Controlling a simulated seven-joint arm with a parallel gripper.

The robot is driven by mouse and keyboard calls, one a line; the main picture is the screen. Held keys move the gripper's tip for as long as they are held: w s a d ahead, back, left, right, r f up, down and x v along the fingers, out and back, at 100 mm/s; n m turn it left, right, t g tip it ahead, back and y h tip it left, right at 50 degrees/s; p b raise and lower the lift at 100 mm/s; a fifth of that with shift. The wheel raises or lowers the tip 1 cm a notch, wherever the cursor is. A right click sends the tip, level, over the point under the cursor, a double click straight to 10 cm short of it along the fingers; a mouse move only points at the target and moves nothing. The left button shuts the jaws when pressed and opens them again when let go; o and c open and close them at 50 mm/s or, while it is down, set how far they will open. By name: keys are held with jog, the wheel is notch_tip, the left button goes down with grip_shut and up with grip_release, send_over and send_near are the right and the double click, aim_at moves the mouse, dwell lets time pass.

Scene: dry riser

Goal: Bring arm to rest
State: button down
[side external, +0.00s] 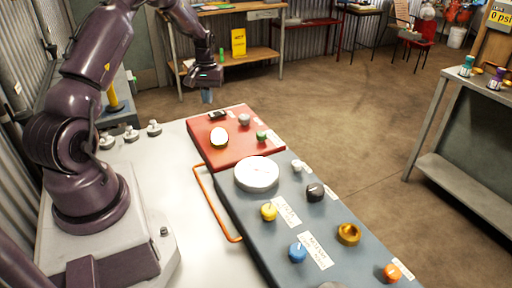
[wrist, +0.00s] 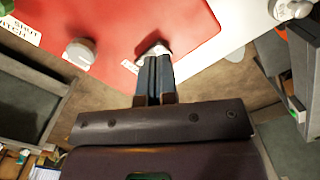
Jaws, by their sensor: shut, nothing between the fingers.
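My gripper (side external: 207,97) hangs fingers-down just past the far left corner of the red panel (side external: 204,151) in the side external view. In the wrist view my gripper (wrist: 154,60) has its two fingers together with nothing between them. A dark switch-like part (side external: 217,115) sits on the red panel close by; in the wrist view a dark part with a pale base (wrist: 153,47) shows at the fingertips. I cannot tell whether the fingers touch it.
The blue-grey panel (side external: 232,206) holds a white dial (side external: 257,173) and several coloured knobs. An orange rail (side external: 212,202) runs along its left side. The white tabletop (side external: 180,190) has bare room.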

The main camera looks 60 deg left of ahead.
jog(key=s+d+r+m+t+y, duration=0.1)
jog(key=s+d+r+m, duration=0.15)
jog(key=d+r, duration=0.55)
jog(key=s+d+r+m, duration=0.1)
jog(key=d+r+m, duration=0.2)
jog(key=d+r, duration=0.6)
jog(key=s+d+r+m+t, duration=0.2)
jog(key=s+d, duration=0.3)
jog(key=d, duration=0.4)
jog(key=s+d+r+m+t, duration=0.3)
jog(key=s+d+r+m, duration=0.1)
jog(key=d, duration=0.4)
jog(key=shift+s+d, duration=0.35)
jog(key=shift+d, duration=0.05)
jog(key=shift+a, duration=0.1)
